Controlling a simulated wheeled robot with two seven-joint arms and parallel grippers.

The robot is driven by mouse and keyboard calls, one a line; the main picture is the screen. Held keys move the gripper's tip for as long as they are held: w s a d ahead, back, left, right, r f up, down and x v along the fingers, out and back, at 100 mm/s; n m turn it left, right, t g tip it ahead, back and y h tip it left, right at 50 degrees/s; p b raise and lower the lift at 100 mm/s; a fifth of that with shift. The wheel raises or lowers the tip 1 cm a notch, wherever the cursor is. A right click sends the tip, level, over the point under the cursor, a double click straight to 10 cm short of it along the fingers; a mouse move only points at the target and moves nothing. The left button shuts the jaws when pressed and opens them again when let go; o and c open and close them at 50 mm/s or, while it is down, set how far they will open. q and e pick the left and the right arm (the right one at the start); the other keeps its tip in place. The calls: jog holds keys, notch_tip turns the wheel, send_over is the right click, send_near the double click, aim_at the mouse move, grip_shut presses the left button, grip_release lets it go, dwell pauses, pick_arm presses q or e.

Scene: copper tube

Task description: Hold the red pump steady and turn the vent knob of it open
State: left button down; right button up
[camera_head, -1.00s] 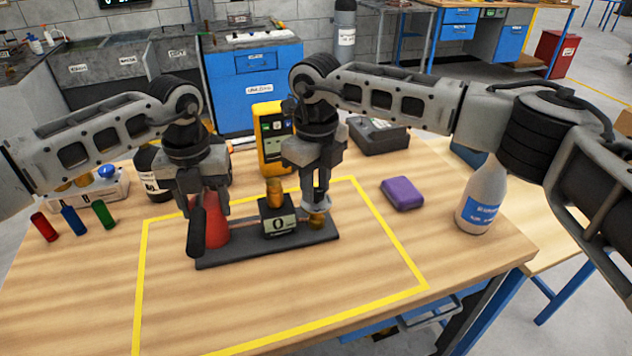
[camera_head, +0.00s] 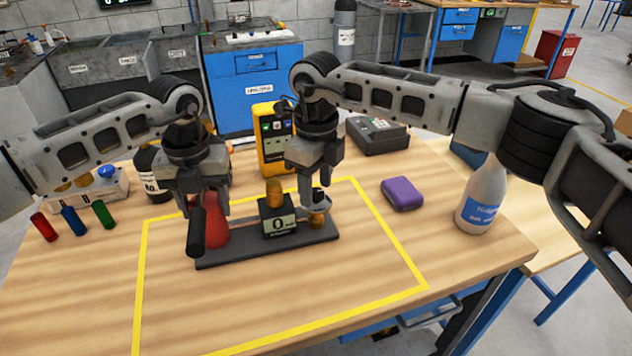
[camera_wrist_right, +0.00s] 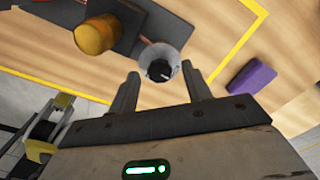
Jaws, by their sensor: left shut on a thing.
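The red pump (camera_head: 214,234) is a red cone at the left end of a dark base plate (camera_head: 240,257). My left gripper (camera_head: 208,212) is shut on it, with its fingers hiding the upper part. At the plate's right end is an amber fitting (camera_head: 317,219) with a small dark and grey top. My right gripper (camera_head: 314,190) is just above that end. In the right wrist view its fingers (camera_wrist_right: 160,82) are apart and empty. A round grey knob with a dark centre (camera_wrist_right: 161,66) shows just beyond and between the fingertips; I cannot tell whether they touch it.
A black gauge block (camera_head: 278,218) reading 0, with an amber cylinder (camera_head: 274,191) on top, stands mid-plate. A yellow meter (camera_head: 272,135) stands behind. A purple block (camera_head: 402,193) and a white bottle (camera_head: 484,197) are right. The table front inside the yellow outline is clear.

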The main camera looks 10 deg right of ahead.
aim_at(316, 191)
pick_arm(q)
jog(key=shift+r, duration=0.1)
pick_arm(e)
notch_tip(316, 191, up, 12)
dwell(0.6)
pick_arm(q)
jog(key=c, duration=0.5)
grip_release()
